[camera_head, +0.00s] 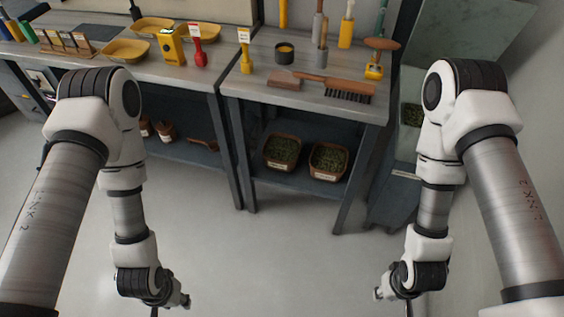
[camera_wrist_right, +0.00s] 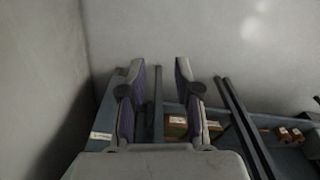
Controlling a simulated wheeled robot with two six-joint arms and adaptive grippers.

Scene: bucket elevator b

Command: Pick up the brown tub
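Two brown tubs with dark green contents sit side by side on the lower shelf in the head view, a left one (camera_head: 282,167) and a right one (camera_head: 327,175). Each has a pale label on its front. My right gripper (camera_wrist_right: 157,72) is open and empty in the right wrist view, its fingers well apart. A brown labelled thing (camera_wrist_right: 177,122) shows low between and behind the fingers, partly hidden. My left gripper (camera_head: 184,301) is at the bottom of the head view, far in front of the shelves; its fingers are too small and cut off to judge.
The lower shelf (camera_head: 265,181) lies under a bench top (camera_head: 300,97) carrying a brush, a scraper and a small pot. Dark legs (camera_head: 347,200) stand at the shelf's front corners. A blue-grey machine (camera_head: 393,200) stands at right. The floor (camera_head: 285,265) in front is clear.

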